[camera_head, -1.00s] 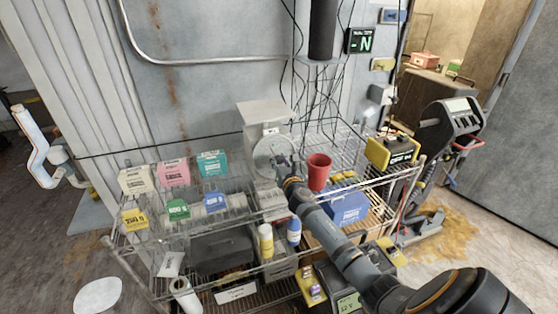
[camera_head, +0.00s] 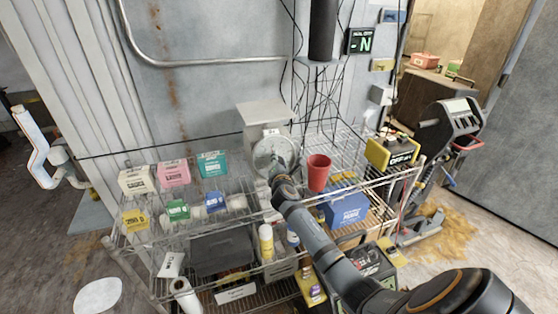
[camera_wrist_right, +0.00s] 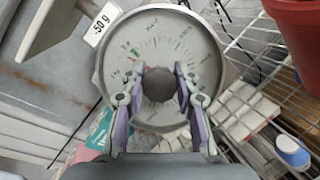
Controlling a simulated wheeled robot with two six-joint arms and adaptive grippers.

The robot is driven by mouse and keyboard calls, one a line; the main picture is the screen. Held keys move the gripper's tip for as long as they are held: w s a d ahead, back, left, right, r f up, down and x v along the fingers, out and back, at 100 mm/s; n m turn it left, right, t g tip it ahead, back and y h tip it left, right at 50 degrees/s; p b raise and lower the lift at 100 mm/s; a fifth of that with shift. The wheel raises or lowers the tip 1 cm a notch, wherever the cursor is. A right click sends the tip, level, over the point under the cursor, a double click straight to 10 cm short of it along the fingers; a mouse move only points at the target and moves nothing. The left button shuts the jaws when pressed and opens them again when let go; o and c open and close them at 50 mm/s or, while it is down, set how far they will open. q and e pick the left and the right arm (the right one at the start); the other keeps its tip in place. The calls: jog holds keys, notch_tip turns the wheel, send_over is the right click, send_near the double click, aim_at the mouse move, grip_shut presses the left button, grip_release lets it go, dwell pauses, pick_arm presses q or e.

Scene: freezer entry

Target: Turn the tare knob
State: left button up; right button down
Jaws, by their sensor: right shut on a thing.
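A dial scale with a grey flat pan (camera_head: 265,112) and a round white dial face (camera_head: 272,152) stands on the wire rack's top shelf. In the right wrist view the dial (camera_wrist_right: 160,45) fills the middle, and a dark round knob (camera_wrist_right: 158,84) sits low on its face. My right gripper (camera_wrist_right: 158,82) has its two fingers on either side of this knob, shut on it. In the head view my right gripper (camera_head: 275,168) is in front of the lower dial and hides the knob. My left gripper is in neither view.
A red cup (camera_head: 318,172) stands just right of the scale; it also shows in the right wrist view (camera_wrist_right: 297,30). Several small boxes, including a teal one (camera_head: 213,164), stand to the left. A blue box (camera_head: 346,207) and a yellow device (camera_head: 391,152) are to the right.

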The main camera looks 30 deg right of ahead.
jog(key=m+g+p, duration=0.2)
jog(key=m, duration=0.4)
jog(key=shift+r, duration=0.15)
jog(key=m+g+p, duration=0.1)
jog(key=m, duration=0.2)
jog(key=shift+g+p, duration=0.3)
jog(key=shift+m+g+p, duration=0.4)
jog(key=shift+m+p, duration=0.3)
jog(key=shift+m, duration=0.9)
jog(key=shift+f, duration=0.2)
jog(key=c, duration=1)
grip_release()
jog(key=shift+s, duration=0.1)
